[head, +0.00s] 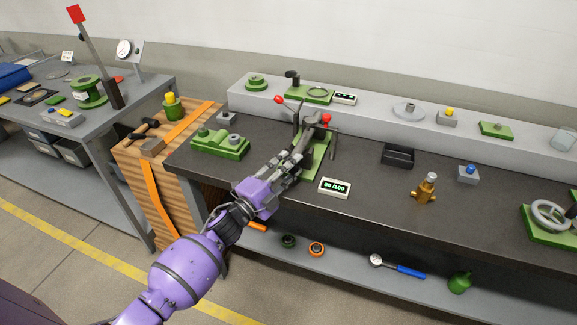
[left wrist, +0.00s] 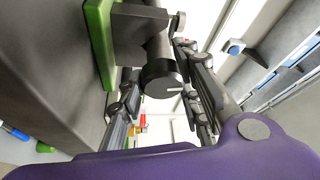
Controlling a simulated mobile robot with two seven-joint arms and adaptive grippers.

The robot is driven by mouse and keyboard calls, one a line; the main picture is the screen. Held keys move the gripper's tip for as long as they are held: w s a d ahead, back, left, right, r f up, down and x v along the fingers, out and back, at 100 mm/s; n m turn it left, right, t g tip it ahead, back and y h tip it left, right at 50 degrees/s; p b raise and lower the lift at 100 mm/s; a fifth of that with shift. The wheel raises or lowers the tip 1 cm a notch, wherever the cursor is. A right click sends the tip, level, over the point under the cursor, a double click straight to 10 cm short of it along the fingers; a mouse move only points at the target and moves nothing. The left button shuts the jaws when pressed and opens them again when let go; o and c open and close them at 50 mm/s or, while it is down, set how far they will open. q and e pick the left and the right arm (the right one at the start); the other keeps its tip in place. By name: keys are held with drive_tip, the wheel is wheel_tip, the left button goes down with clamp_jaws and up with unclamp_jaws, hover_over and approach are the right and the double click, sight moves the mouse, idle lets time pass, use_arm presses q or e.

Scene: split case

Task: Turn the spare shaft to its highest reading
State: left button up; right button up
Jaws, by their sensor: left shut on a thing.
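The spare shaft (left wrist: 163,78) is a dark round cylinder with a white line on its end face, seen in the left wrist view. It sits in a grey bracket on a green base (head: 318,163). My left gripper (head: 303,141) is shut on the shaft, its fingers on either side of it; the arm hides most of the shaft in the head view. A small white readout (head: 334,188) with green digits stands in front of the green base and seems to show 00 /100. My right gripper is not in view.
A green block fixture (head: 220,143) stands left of my arm. A black tray (head: 398,155), a brass part (head: 425,188) and a blue button box (head: 468,174) stand to the right. A lever with a red knob (head: 279,99) rises behind the gripper.

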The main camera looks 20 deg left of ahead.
use_arm(q)
drive_tip(key=shift+d+f+m, duration=0.1)
drive_tip(key=shift+d+m, duration=0.1)
drive_tip(key=shift+m, duration=0.4)
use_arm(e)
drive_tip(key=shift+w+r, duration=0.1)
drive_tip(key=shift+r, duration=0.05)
use_arm(q)
drive_tip(key=shift+s+f, duration=0.1)
drive_tip(key=shift+f, duration=0.05)
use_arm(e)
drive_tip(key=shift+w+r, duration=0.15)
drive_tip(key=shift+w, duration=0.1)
use_arm(q)
drive_tip(key=o, duration=1.1)
drive_tip(key=shift+g, duration=0.3)
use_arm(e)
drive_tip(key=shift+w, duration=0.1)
use_arm(q)
drive_tip(key=shift+a, duration=0.15)
drive_tip(key=v, duration=1.2)
